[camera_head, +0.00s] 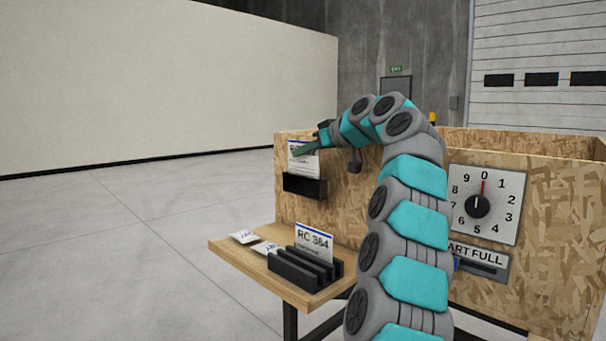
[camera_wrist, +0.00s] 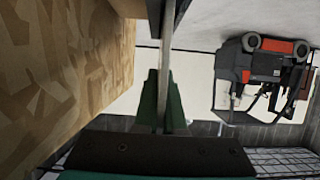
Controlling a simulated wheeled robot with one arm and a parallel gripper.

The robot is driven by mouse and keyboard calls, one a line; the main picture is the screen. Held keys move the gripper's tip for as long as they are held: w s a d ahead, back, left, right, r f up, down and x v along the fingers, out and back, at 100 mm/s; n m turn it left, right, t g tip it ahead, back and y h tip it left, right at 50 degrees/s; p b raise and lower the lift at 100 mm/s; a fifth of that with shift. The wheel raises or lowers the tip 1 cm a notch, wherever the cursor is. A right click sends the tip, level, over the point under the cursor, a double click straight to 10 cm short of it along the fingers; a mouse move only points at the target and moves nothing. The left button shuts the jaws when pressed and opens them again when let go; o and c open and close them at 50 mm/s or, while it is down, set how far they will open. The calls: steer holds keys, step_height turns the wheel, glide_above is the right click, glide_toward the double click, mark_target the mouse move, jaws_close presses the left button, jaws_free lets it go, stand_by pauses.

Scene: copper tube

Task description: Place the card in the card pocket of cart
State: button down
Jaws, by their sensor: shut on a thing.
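My gripper (camera_head: 306,149) is at the upper left of the cart's wooden side (camera_head: 340,200). It is shut on a white card (camera_head: 304,167) with a blue stripe, partly covered by the fingers. The card is upright, directly above the black card pocket (camera_head: 304,187) on the cart's side. I cannot tell whether its lower edge is inside the pocket. In the wrist view the green fingers (camera_wrist: 163,92) pinch the card, seen edge-on as a thin pale strip (camera_wrist: 168,50). The wooden side lies to the left of it there.
A wooden shelf (camera_head: 225,251) below holds a black slotted rack (camera_head: 296,271) with a card marked RC 384 (camera_head: 314,240), and white packets (camera_head: 244,237). A dial (camera_head: 478,204) is on the cart at right. A red and grey vehicle (camera_wrist: 265,73) stands apart. The floor at left is clear.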

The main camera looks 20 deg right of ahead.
mark_target(304, 166)
steer(key=shift+f, duration=0.3)
steer(key=shift+f+b, duration=0.45)
steer(key=shift+f, duration=1.25)
steer(key=shift+f, duration=0.1)
steer(key=c, duration=1)
jaws_free()
steer(key=shift+s, duration=0.15)
steer(key=v, duration=1.1)
steer(key=shift+s+d+r+b, duration=0.15)
steer(key=shift+s+r+b, duration=0.15)
steer(key=shift+b, duration=0.1)
